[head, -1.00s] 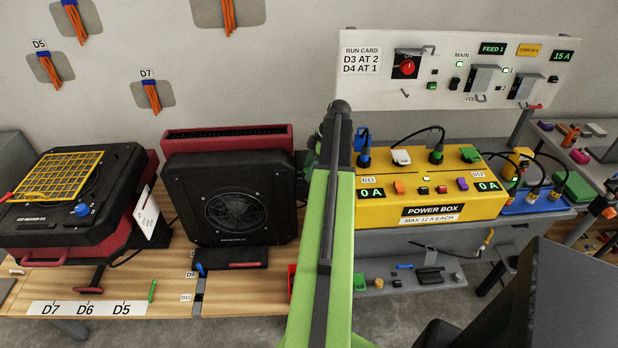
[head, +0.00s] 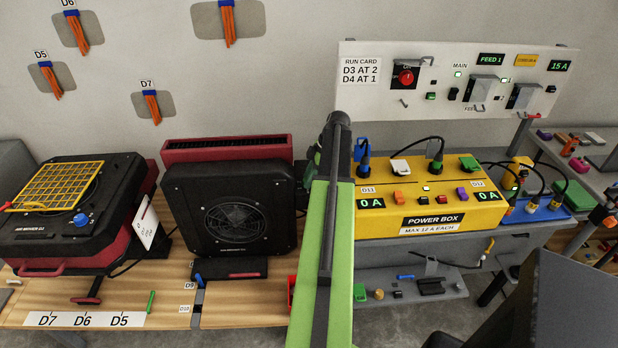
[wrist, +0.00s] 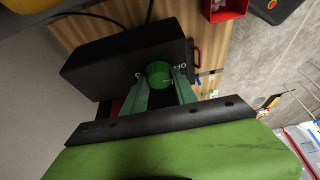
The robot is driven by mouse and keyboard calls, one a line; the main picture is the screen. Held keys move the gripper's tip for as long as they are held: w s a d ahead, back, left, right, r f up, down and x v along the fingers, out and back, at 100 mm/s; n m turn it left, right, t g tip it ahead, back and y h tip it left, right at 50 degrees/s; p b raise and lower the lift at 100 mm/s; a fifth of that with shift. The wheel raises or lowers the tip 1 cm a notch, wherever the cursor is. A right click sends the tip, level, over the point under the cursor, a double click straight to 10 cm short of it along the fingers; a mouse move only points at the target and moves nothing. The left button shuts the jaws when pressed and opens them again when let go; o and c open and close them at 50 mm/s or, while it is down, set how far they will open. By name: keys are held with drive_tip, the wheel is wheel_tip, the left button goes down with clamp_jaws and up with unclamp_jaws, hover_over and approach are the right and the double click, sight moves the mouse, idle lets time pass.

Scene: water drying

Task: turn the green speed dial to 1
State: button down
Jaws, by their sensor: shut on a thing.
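In the wrist view, the green dial (wrist: 158,72) sits on the face of a black housing (wrist: 112,58). In the head view my green arm reaches away up the middle, and the dial cannot be made out there.
A black air mover (head: 231,208) with a red back stands left of my arm. Another mover (head: 60,230) with a yellow grille lies farther left. The yellow power box (head: 380,222) is close on the right. A red bin (wrist: 226,8) shows in the wrist view.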

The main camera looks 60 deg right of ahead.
drive_tip(key=shift+a, duration=0.15)
drive_tip(key=m+h, duration=0.1)
drive_tip(key=m, duration=0.2)
drive_tip(key=m+t+h, duration=0.1)
drive_tip(key=m, duration=0.2)
drive_tip(key=shift+s+a, duration=0.15)
drive_tip(key=shift+a, duration=0.05)
drive_tip(key=m+h, duration=0.1)
drive_tip(key=m, duration=0.1)
drive_tip(key=m+h, duration=0.1)
drive_tip(key=m, duration=0.2)
drive_tip(key=shift+g, duration=0.3)
drive_tip(key=shift+m, duration=0.3)
drive_tip(key=c, duration=1)
unclamp_jaws()
